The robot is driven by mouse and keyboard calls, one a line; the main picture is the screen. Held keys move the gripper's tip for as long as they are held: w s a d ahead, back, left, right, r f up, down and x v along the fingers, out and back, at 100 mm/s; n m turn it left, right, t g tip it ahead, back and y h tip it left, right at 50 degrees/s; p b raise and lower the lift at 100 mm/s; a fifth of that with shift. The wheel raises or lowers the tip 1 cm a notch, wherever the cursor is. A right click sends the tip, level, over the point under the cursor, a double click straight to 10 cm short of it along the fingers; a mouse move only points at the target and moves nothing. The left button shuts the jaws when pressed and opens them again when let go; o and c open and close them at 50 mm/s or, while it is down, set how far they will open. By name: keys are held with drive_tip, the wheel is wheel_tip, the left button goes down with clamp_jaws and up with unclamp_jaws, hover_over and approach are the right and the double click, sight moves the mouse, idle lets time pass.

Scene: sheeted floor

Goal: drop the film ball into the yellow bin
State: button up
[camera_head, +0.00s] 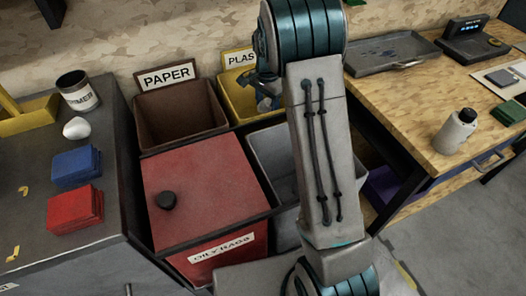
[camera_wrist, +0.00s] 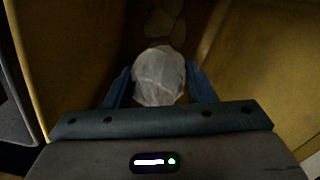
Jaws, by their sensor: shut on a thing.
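My gripper (camera_wrist: 160,84) is shut on the film ball (camera_wrist: 158,76), a pale, crumpled, translucent lump between its two blue fingers in the wrist view. The wrist view looks down into the yellow bin (camera_wrist: 75,40), whose walls rise on both sides of the ball. In the head view the yellow bin (camera_head: 240,98), with a sign reading "PLAS", stands at the back. My gripper (camera_head: 266,102) shows at its opening there, partly hidden by my arm. The film ball is not clear in the head view.
A brown bin (camera_head: 180,118) marked PAPER stands left of the yellow bin. A red lidded bin (camera_head: 205,195) and a grey bin (camera_head: 272,165) are in front. A grey counter (camera_head: 40,215) is at left, a wooden bench (camera_head: 420,110) at right. Several pale lumps (camera_wrist: 165,22) lie deeper in the yellow bin.

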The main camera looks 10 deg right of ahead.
wheel_tip(320, 180, down, 19)
drive_tip(key=b, duration=0.3)
drive_tip(key=shift+f+b, duration=0.2)
drive_tip(key=shift+b, duration=0.1)
drive_tip(key=shift+f+b, duration=0.4)
drive_tip(key=shift+f, duration=0.25)
drive_tip(key=o, duration=1)
drive_tip(key=shift+c, duration=0.2)
drive_tip(key=shift+r, duration=0.15)
wheel_tip(320, 180, up, 13)
drive_tip(key=p, duration=0.3)
